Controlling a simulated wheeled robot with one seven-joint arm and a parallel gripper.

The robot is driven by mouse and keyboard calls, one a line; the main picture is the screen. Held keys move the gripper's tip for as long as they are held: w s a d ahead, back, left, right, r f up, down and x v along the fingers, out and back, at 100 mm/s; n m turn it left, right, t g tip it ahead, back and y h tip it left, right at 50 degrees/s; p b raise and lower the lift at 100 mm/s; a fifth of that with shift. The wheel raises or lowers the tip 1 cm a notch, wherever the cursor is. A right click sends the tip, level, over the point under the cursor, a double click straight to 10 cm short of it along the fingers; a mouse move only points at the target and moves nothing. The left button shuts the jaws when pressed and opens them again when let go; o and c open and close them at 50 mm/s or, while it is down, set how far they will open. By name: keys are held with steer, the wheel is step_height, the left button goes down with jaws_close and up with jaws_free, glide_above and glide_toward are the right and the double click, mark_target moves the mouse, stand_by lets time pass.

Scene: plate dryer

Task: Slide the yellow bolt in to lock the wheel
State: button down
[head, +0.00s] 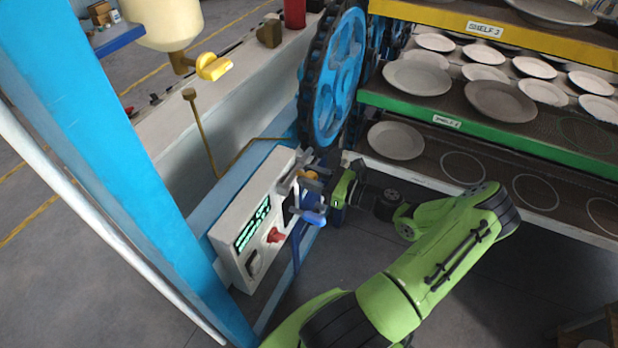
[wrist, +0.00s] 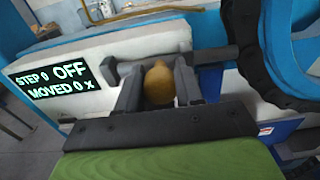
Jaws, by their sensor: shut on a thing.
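The yellow bolt's rounded knob (wrist: 159,84) sits between the two dark fingers of my gripper (wrist: 158,88) in the wrist view, and the fingers are shut on it. In the head view the yellow bolt (head: 311,174) shows as a small patch at my gripper (head: 314,180), beside the white control box. A dark grey bar (wrist: 216,55) runs sideways behind the fingers toward the wheel. The blue wheel (head: 334,80) with a black chain round it stands just beyond; its rim also shows at the right of the wrist view (wrist: 290,50). Whether the bolt's tip meets the wheel is hidden.
Shelves with plates (head: 460,122) stand at the right. A yellow-handled valve (head: 213,67) hangs upper left.

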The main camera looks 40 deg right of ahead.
steer(key=c, duration=1.1)
jaws_free()
steer(key=shift+d+r, duration=0.1)
steer(key=shift+d, duration=0.05)
steer(key=o, duration=0.3)
steer(key=shift+w+d, duration=0.1)
steer(key=shift+d, duration=0.15)
steer(key=shift+o, duration=0.2)
steer(key=shift+a, duration=0.15)
steer(key=b+v, duration=0.1)
steer(key=v, duration=1.5)
steer(key=shift+b, duration=0.4)
steer(key=shift+w, duration=0.15)
